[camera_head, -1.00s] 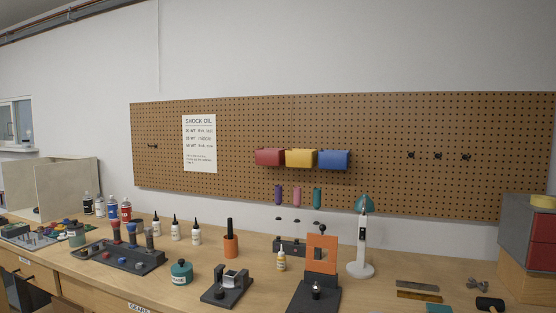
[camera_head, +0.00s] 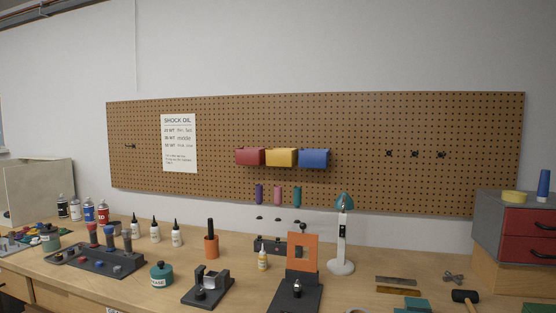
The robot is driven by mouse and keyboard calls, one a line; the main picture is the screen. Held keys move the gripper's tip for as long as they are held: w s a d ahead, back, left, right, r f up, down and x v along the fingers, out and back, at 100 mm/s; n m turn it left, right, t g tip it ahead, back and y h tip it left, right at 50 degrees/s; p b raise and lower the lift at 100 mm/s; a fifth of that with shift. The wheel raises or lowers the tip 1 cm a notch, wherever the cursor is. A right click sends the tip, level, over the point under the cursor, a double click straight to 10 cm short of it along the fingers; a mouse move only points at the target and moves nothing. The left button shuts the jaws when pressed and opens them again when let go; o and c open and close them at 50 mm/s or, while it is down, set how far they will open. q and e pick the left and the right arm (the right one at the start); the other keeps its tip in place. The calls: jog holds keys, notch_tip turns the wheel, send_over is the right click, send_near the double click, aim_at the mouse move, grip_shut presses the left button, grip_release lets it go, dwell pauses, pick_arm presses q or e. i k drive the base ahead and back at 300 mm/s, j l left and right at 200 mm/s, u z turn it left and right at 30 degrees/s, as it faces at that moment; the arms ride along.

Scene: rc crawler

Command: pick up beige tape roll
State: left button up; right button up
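A pale yellow-beige roll (camera_head: 515,196) lies flat on top of the grey drawer cabinet at the far right; it looks like the tape roll, though its centre hole is hard to make out. The top arc of a pale ring (camera_head: 356,311) just shows at the bottom edge of the picture; most of it is cut off, so I cannot tell what it is. Neither of my grippers is in view.
The grey cabinet (camera_head: 487,222) with red drawers stands on a wooden block. A dark blue bottle (camera_head: 543,185) stands beside the roll.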

aim_at(510, 196)
jog(key=z, duration=1.3)
jog(key=i+l+u, duration=0.2)
jog(key=l, duration=0.15)
jog(key=i+l+u, duration=0.25)
jog(key=k+l, duration=0.05)
jog(key=l, duration=0.05)
